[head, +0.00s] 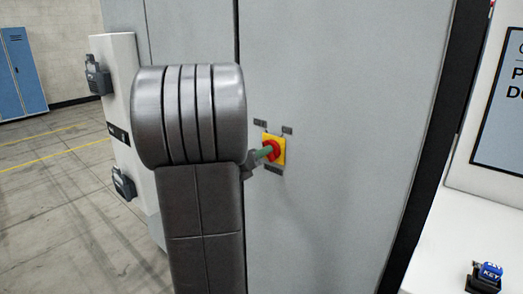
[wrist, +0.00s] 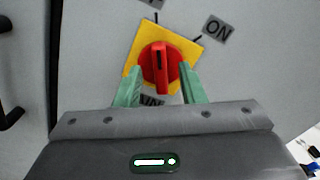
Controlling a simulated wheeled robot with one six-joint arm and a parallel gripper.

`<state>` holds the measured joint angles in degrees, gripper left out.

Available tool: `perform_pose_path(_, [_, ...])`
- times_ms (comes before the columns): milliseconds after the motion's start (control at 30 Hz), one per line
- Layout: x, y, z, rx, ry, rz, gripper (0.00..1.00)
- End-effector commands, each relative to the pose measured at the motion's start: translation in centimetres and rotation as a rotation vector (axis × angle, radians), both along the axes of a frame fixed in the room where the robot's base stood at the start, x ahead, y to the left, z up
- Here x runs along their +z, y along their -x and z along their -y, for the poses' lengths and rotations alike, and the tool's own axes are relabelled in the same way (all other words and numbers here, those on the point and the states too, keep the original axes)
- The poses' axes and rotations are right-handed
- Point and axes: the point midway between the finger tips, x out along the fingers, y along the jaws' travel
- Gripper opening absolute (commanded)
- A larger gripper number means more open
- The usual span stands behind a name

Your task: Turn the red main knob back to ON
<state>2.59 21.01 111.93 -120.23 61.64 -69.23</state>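The red main knob (wrist: 159,75) sits on a yellow square plate (wrist: 131,61) on a grey cabinet door. Its black mark points up in the wrist view, towards the tick by a cut-off label (wrist: 137,4), not towards the ON label (wrist: 217,29). A lower label (wrist: 152,100) is partly hidden. My gripper (wrist: 158,68) is open, its green fingers on either side of the knob's lower part; whether they touch it I cannot tell. In the head view the knob (head: 270,150) and plate (head: 280,144) show just past my gripper (head: 263,153).
The grey cabinet door (head: 340,110) is flat around the knob. A white panel with dark latches (head: 123,182) stands to the left. A white surface at right holds a blue KEY tag (head: 490,270), below a sign (head: 503,110). Blue lockers (head: 22,72) stand far back left.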

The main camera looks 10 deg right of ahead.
Motion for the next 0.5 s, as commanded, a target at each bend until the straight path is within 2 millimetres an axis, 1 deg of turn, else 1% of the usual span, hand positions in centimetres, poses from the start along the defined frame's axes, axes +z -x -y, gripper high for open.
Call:
perform_pose_path(33, [0.05, -0.3, 0.41, -0.001, 0.0, -0.001, 0.36])
perform_pose_path(167, [-0.03, -0.7, 0.97, -0.001, -0.001, -0.002, 0.36])
perform_pose_path(467, [-0.05, -0.82, 1.05, 0.001, 0.0, 0.0, 0.36])
perform_pose_path(500, [-0.05, -0.82, 1.05, 0.001, 0.0, 0.0, 0.28])
